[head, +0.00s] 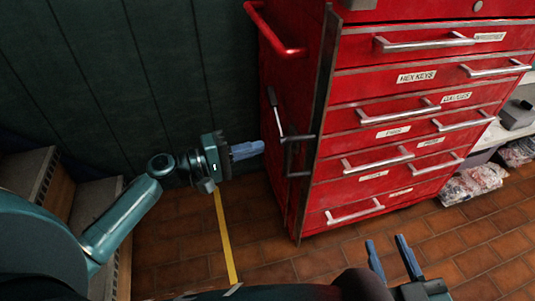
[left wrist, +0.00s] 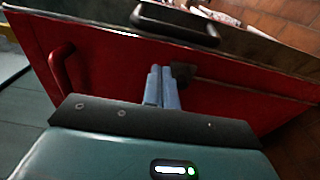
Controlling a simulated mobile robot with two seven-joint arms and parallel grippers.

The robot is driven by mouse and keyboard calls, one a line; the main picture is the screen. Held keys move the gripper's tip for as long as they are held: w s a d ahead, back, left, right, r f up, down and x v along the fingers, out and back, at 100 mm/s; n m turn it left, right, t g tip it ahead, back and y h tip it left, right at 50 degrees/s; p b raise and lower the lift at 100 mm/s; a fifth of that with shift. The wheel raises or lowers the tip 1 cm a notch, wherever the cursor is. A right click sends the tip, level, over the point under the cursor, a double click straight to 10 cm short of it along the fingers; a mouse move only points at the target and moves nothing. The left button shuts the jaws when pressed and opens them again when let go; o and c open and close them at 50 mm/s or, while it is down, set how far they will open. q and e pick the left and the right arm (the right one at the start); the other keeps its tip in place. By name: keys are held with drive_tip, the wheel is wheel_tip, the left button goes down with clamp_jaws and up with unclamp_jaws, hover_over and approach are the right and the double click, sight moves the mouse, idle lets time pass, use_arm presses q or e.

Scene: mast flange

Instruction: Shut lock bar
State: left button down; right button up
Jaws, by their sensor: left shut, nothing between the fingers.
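The red tool cabinet (head: 297,75) stands right of centre. A dark upright bar (head: 326,85), which looks like the lock bar, runs along its left front edge. A lever with a black grip (head: 272,97) and a pale rod sits on the cabinet's side, by dark brackets (head: 298,138). My right gripper (head: 386,241) is open and empty, low in front of the cabinet.
A red side handle (head: 275,35) sticks out at the cabinet's upper left; it also shows in the left wrist view (left wrist: 62,68). Drawers with metal handles (head: 378,165) face right. A dark panelled wall (head: 100,80) is behind. Shelving (head: 95,205) stands at left.

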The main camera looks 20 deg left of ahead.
use_arm(q)
drive_tip(key=shift+s+d, duration=0.15)
drive_tip(key=shift+d, duration=0.85)
drive_tip(key=shift+s+d, duration=0.1)
drive_tip(key=shift+d, duration=0.85)
drive_tip(key=shift+d+p, duration=0.1)
drive_tip(key=shift+p, duration=0.2)
drive_tip(key=shift+s+d+n+t+y, duration=0.1)
drive_tip(key=shift+s+n+t+y, duration=0.1)
drive_tip(key=shift+n+t+y, duration=0.1)
use_arm(e)
drive_tip(key=shift+a+g, duration=0.15)
drive_tip(key=shift+g, duration=0.25)
